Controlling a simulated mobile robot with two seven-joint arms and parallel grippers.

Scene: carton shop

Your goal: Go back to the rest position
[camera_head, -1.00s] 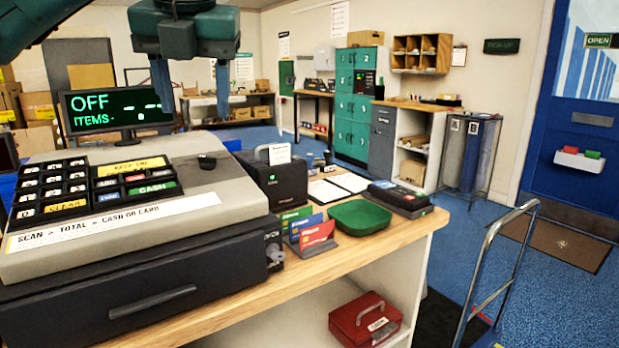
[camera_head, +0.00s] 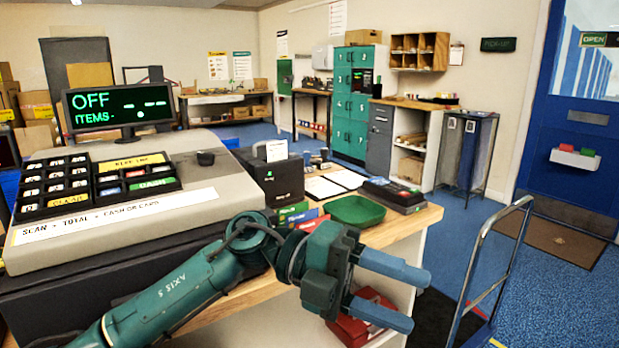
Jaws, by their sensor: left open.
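My left gripper (camera_head: 390,294) is in front of the counter, with its arm coming in from the lower left. Its two blue-grey fingers point right and stand apart, with nothing between them. It covers part of the red cash box (camera_head: 358,327) on the shelf below. I cannot tell from this view whether the arm touches the counter edge. My right gripper does not show.
The wooden counter (camera_head: 419,219) carries a green tray (camera_head: 356,210), a card terminal (camera_head: 394,195), a black printer (camera_head: 272,177) and cards. A metal trolley handle (camera_head: 488,247) stands at the right.

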